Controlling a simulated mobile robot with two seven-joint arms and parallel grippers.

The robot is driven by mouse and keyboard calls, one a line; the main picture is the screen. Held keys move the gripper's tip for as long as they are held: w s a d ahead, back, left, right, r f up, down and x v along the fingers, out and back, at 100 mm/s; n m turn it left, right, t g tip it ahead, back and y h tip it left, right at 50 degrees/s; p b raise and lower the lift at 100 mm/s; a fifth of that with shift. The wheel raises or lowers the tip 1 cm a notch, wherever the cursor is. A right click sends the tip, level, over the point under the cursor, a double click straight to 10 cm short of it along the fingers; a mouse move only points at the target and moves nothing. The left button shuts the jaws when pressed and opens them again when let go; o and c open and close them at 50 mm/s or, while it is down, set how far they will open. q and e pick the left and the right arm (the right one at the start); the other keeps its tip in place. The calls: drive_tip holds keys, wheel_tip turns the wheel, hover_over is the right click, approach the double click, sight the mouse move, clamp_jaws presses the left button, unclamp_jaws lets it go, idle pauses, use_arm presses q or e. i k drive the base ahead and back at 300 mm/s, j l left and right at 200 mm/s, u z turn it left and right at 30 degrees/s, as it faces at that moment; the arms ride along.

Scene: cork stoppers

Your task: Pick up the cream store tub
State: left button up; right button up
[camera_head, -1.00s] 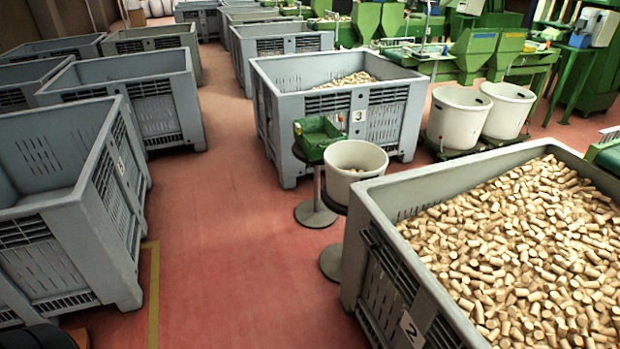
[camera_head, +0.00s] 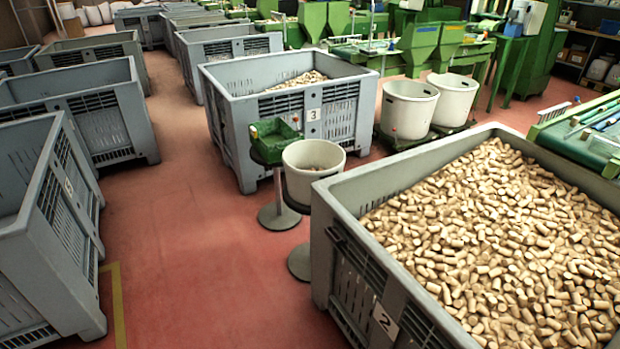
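A cream tub (camera_head: 313,188) with corks in it stands on a low round stand, between the grey crate marked 3 and the grey crate marked 2. Two more cream tubs stand side by side farther back, the left one (camera_head: 408,112) and the right one (camera_head: 453,98), on a low dark base. I cannot tell which of these is the store tub. Neither of my grippers is in view.
A green bin (camera_head: 273,140) stands on a pedestal beside the nearer tub. Crate 2 (camera_head: 345,262), full of corks, fills the right front. Crate 3 (camera_head: 232,118) stands behind. More crates (camera_head: 75,225) line the left. The red floor (camera_head: 190,225) between is clear.

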sight(305, 161)
drive_tip(key=z, duration=0.75)
drive_tip(key=i+j+z, duration=0.1)
drive_tip(key=j+z, duration=0.6)
drive_tip(key=z, duration=0.25)
drive_tip(key=j+z, duration=0.45)
drive_tip(key=j, duration=0.45)
drive_tip(key=k+j, duration=0.1)
drive_tip(key=j, duration=0.35)
drive_tip(key=j+z, duration=0.15)
drive_tip(key=j, duration=0.3)
drive_tip(key=k+j, duration=0.15)
drive_tip(key=j, duration=0.25)
drive_tip(key=k+j+z, duration=0.15)
drive_tip(key=j, duration=0.3)
